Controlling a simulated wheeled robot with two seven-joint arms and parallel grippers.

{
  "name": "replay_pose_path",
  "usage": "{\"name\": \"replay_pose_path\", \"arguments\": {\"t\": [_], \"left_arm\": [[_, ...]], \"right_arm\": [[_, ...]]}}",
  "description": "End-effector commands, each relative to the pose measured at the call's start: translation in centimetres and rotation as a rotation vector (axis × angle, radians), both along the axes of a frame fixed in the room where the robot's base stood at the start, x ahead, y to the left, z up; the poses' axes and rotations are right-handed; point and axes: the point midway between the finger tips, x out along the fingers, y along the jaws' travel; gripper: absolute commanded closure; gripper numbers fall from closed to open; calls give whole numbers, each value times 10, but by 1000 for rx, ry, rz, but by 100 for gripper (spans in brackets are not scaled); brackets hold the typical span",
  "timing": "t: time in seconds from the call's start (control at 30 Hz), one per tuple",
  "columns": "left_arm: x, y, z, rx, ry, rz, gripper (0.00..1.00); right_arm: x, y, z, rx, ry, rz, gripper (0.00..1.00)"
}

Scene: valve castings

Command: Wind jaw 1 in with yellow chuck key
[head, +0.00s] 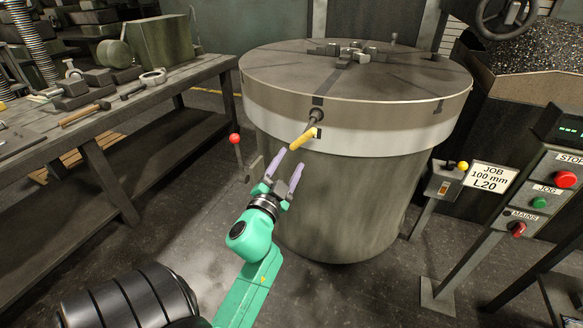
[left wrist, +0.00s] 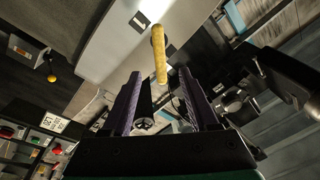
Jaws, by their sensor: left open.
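The chuck key sits with its dark shank (head: 316,116) at the side of the big round chuck (head: 270,85), below the rim. Its yellow handle (head: 303,139) slants down to the left; it also shows in the left wrist view (left wrist: 160,55). A dark plate marked 1 (left wrist: 139,20) is beside it. Jaw blocks (head: 350,52) sit on the chuck's top; I cannot tell which is jaw 1. My left gripper (head: 289,160) is open and empty, just below the handle, its purple fingers pointing up at it. In the wrist view the handle's end lies between the fingertips.
A workbench (head: 30,150) with a hammer (head: 85,114) and metal parts stands left. A red-knobbed lever (head: 235,139) stands near the chuck's left side. At right are a yellow-knobbed lever box (head: 445,182), a job sign (head: 487,178) and a control panel (head: 545,195).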

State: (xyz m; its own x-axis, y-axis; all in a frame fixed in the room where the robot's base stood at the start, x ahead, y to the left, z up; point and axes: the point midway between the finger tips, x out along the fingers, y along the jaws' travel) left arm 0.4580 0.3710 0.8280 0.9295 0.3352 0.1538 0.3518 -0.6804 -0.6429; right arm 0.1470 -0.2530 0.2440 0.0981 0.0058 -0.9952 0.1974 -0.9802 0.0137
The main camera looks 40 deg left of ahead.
Motion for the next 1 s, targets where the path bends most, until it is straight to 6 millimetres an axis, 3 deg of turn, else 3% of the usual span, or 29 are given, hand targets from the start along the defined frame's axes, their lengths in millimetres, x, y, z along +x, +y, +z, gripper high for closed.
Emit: {"name": "replay_pose_path", "arguments": {"t": [0.63, 1.0], "left_arm": [[80, 28, 16, -1, -2, -2, 40], [92, 33, 16, -2, 1, -2, 40]], "right_arm": [[-24, -5, 2, -2, 5, 11, 50], [-23, -5, 2, -3, 4, 11, 50]]}}
